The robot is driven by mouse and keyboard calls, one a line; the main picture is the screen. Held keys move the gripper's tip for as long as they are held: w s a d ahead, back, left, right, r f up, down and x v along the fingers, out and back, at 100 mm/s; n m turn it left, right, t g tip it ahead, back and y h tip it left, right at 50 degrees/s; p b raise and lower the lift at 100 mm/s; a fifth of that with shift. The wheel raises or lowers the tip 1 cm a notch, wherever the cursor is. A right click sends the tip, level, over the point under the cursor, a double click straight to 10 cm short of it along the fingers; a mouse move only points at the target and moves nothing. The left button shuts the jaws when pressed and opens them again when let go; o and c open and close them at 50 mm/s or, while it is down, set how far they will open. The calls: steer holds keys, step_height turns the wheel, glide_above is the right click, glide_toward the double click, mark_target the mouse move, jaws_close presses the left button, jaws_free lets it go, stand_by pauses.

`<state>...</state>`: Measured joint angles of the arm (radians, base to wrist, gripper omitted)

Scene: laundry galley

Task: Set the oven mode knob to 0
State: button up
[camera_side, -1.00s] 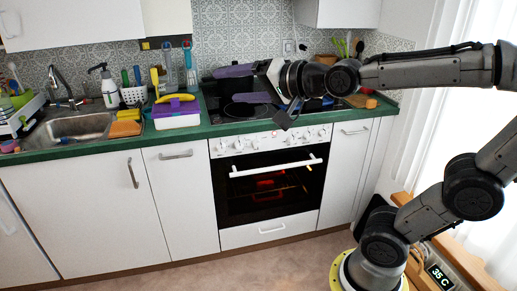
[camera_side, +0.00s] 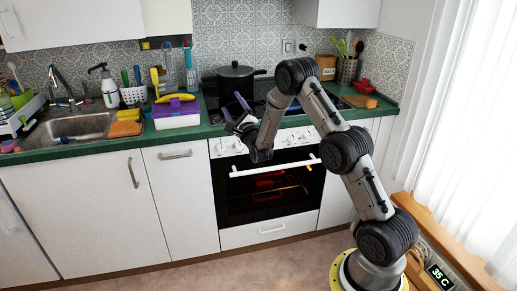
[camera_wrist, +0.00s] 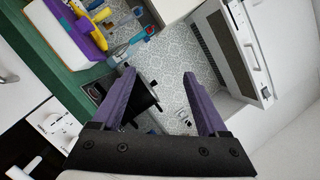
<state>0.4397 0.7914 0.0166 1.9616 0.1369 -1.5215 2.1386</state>
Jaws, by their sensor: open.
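The white oven control panel (camera_side: 226,147) carries a row of white knobs below the green counter edge. My arm covers its middle, and I cannot tell which knob is the mode knob or read any setting. In the wrist view, some knobs (camera_wrist: 52,126) show at the lower left, outside the jaws. My gripper (camera_side: 236,108) has purple fingers and is at the front left of the hob, above the counter edge. It also shows in the wrist view (camera_wrist: 160,77), with the fingers wide apart and nothing held between them.
A black pot (camera_side: 235,78) stands on the hob behind my gripper. The oven door handle (camera_side: 250,171) juts out below the panel; the oven glows red inside. A white and purple box (camera_side: 176,120) with a yellow item on top stands left of the hob.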

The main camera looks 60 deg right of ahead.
steer(key=s+d+f+m+g+h, duration=0.1)
steer(key=s+d+f+g, duration=0.3)
steer(key=f, duration=0.9)
steer(key=s+d+f+m+g, duration=0.1)
steer(key=s+d+f, duration=0.4)
steer(key=f, duration=0.9)
steer(key=x, duration=1.3)
steer(key=shift+d, duration=0.25)
jaws_close()
